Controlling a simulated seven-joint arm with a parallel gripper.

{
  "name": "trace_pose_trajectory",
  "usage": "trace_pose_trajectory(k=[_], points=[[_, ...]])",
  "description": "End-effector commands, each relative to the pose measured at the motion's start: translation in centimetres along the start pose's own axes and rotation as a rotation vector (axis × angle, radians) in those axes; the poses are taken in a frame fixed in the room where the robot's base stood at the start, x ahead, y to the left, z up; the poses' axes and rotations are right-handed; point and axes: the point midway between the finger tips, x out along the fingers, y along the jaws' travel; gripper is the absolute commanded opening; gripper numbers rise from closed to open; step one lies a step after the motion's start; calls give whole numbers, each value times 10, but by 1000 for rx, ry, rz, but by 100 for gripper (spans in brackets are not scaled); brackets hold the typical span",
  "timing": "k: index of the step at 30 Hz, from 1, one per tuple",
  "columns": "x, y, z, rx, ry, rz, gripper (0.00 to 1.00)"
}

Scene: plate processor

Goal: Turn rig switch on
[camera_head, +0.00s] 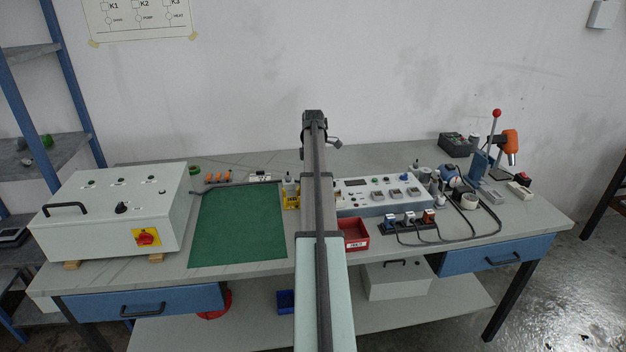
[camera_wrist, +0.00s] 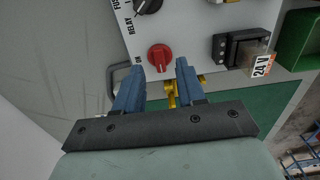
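In the head view my arm hides the fingers and this knob. Another red rotary switch on a yellow plate (camera_head: 147,238) is on the front of the white box (camera_head: 100,205) at left.
A black knob (camera_wrist: 149,5) and a black block with a 24 V label (camera_wrist: 242,49) flank the red knob. A control panel (camera_head: 380,194), red bin (camera_head: 354,235) and power strip (camera_head: 410,224) stand right of my arm. The green mat (camera_head: 238,225) is clear.

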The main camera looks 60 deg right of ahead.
Motion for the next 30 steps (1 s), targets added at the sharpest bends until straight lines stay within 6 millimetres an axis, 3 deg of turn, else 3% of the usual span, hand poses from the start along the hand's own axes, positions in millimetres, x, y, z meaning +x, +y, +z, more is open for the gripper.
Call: trace_pose_trajectory(k=[6,18,30], points=[[20,0,0,0,0,-1,39],[26,0,0,0,0,0,39],[25,0,0,0,0,0,2]])
